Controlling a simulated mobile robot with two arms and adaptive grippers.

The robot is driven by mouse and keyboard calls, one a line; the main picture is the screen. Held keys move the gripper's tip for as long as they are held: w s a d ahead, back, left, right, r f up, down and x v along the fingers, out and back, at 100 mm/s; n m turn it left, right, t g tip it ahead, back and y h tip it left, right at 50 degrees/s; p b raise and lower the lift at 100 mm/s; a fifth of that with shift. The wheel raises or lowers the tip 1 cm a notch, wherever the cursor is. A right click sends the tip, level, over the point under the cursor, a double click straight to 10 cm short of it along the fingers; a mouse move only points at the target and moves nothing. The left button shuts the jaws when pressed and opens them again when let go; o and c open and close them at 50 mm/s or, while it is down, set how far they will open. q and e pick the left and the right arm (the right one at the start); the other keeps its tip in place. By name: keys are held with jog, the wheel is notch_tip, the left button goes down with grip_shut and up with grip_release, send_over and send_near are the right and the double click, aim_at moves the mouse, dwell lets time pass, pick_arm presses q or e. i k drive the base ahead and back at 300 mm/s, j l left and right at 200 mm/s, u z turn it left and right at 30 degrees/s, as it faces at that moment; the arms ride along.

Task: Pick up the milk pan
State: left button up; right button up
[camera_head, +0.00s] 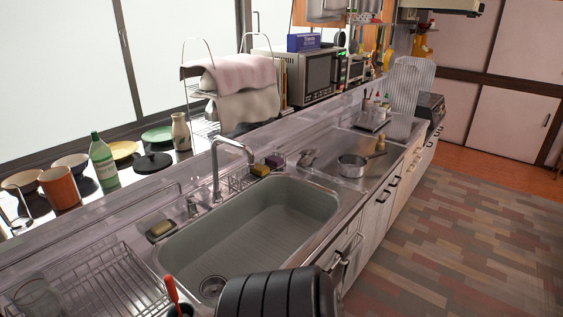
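The milk pan (352,166) is a small, shiny metal pan. It stands upright on the steel counter (330,142) to the right of the sink, beyond its far right corner. Its thin handle points right. Its inside looks empty, though it is small in the picture. Neither of my grippers shows in the head view, and nothing is touching the pan.
The grey sink (262,225) with its faucet (232,165) lies between the front-left wire dish rack (112,285) and the pan. The wooden floor (460,230) beside the cabinets is clear.

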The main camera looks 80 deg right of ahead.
aim_at(351, 165)
jog(key=z, duration=3.3)
